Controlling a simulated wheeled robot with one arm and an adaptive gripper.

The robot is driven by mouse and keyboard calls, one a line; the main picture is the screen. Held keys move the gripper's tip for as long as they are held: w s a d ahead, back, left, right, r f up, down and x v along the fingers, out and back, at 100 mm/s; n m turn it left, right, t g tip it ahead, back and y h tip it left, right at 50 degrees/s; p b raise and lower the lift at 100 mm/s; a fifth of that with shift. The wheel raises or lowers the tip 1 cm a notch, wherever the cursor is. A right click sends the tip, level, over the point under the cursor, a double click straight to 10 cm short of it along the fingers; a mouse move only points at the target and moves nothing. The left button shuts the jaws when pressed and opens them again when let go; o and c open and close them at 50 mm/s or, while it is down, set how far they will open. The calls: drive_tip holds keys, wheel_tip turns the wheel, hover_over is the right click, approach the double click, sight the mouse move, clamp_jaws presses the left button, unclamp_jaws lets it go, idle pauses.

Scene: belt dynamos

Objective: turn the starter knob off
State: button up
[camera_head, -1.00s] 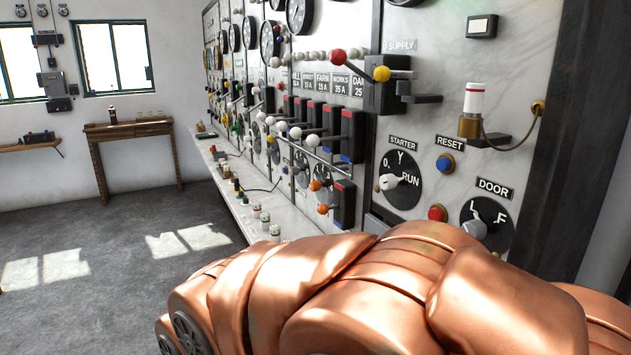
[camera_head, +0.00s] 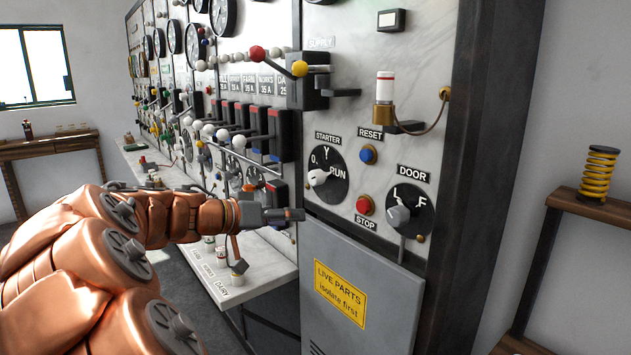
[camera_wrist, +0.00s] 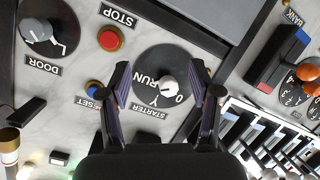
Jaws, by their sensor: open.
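The starter knob (camera_head: 318,177) is white, on a round black dial (camera_head: 333,188) marked 0, Y and RUN under a STARTER label. I cannot tell surely which mark it points at. My gripper (camera_head: 298,215) is below and left of the dial in the head view. In the wrist view its two dark fingers (camera_wrist: 162,70) are spread apart, with the white knob (camera_wrist: 169,85) showing between them. The gripper is open and empty. Its fingers overlap the dial's edges in that view; contact with the knob does not show.
A blue RESET button (camera_head: 368,154), a red STOP button (camera_head: 364,205) and the grey DOOR knob (camera_head: 398,215) are right of the dial. Switch levers (camera_head: 280,133) stand to its left. A shelf with a yellow spring (camera_head: 598,172) is far right.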

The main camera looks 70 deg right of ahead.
sight(312, 178)
drive_tip(key=shift+s+d+r+m+g+h+p, duration=0.2)
drive_tip(key=shift+d+r+m+g+h+p, duration=0.45)
drive_tip(key=shift+d, duration=1.7)
drive_tip(key=shift+s+d+r+m+t+h, duration=0.1)
drive_tip(key=shift+s+d+r+m+h, duration=0.2)
drive_tip(key=shift+d+r, duration=1.4)
drive_tip(key=shift+s+d+r+m+g+h+p, duration=0.15)
drive_tip(key=shift+d+m+g+h+p, duration=0.3)
drive_tip(key=shift+d, duration=2.6)
drive_tip(key=shift+f, duration=0.1)
drive_tip(key=c, duration=1.1)
drive_tip(key=shift+c, duration=0.2)
